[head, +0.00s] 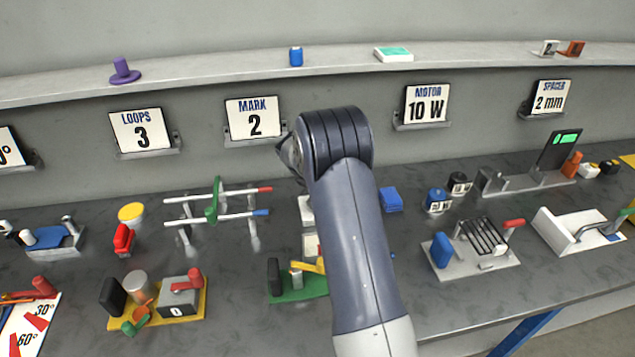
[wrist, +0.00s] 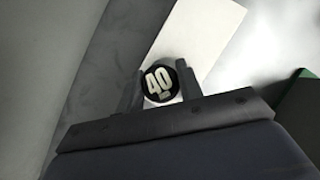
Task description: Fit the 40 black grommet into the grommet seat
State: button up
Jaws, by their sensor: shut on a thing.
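The black grommet (wrist: 158,84), a round piece with a white "40" on its face, shows in the wrist view. My gripper (wrist: 160,80) is shut on it, with one finger on each side. Behind the grommet in the wrist view is a pale, straight-edged panel (wrist: 205,35). In the head view my own arm hides the gripper's fingers and the grommet. I cannot tell which thing is the grommet seat; white pieces (head: 307,209) beside my arm are partly hidden.
The dark bench carries a green-based fixture (head: 290,288) left of my arm, a rail stand (head: 214,208) behind it, and a blue block (head: 391,199) to the right. A grey fixture with bars (head: 475,250) stands farther right. A "MARK 2" sign (head: 254,118) hangs behind.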

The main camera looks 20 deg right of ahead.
dwell(0.3)
jog(key=shift+f+b, duration=1.35)
jog(key=shift+f, duration=1.65)
